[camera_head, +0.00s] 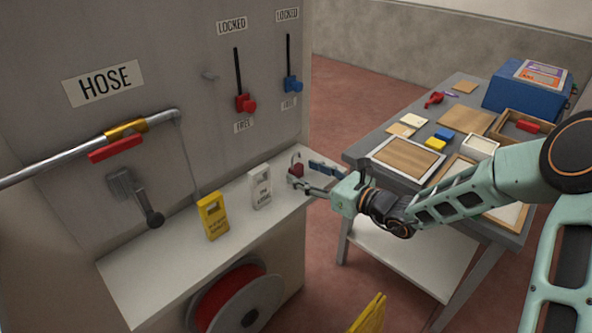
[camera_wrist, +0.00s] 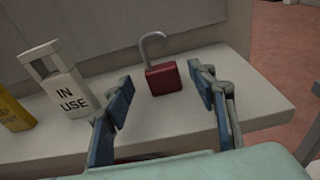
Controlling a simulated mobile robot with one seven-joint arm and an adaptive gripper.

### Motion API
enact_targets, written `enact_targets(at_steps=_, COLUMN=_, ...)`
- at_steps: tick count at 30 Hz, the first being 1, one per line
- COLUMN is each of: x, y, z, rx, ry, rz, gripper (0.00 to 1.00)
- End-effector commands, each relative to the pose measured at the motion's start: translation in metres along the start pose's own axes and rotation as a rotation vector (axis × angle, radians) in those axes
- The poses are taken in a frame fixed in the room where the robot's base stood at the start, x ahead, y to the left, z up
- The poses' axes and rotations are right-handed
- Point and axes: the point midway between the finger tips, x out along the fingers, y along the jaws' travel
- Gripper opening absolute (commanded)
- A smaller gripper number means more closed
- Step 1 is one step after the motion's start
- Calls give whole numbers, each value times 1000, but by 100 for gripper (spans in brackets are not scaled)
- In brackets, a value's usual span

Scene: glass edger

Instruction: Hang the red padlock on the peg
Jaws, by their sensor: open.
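The red padlock (camera_wrist: 163,79) stands upright on the pale shelf, with its grey shackle swung open at the top. In the head view the padlock (camera_head: 297,169) is at the shelf's right end, partly behind my gripper. My gripper (camera_wrist: 163,88) is open, with one blue-padded finger on each side of the padlock in the wrist view; I cannot tell whether either finger touches it. My gripper also shows in the head view (camera_head: 306,178). A small grey peg (camera_head: 210,75) sticks out of the panel, left of the two lever slots.
A white "IN USE" tag (camera_head: 260,187) and a yellow tag (camera_head: 212,216) stand on the shelf (camera_head: 165,262) left of the padlock. A hose pipe (camera_head: 70,160) and a lever handle (camera_head: 135,195) project from the panel. A cluttered table (camera_head: 362,150) stands right.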

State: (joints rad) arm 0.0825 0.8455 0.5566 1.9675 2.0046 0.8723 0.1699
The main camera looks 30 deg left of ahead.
Motion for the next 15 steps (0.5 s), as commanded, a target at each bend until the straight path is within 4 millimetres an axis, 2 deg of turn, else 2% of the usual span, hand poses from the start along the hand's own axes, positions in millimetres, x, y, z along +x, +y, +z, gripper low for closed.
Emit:
enact_targets(at_steps=3, x=21, y=-1, z=4, rx=0, ry=-2, rz=4, gripper=52)
enact_targets(at_steps=6, x=33, y=-1, z=3, rx=0, ry=-1, rz=3, gripper=52)
enact_targets(at_steps=15, x=40, y=-2, z=2, rx=-1, ry=0, rz=1, gripper=52)
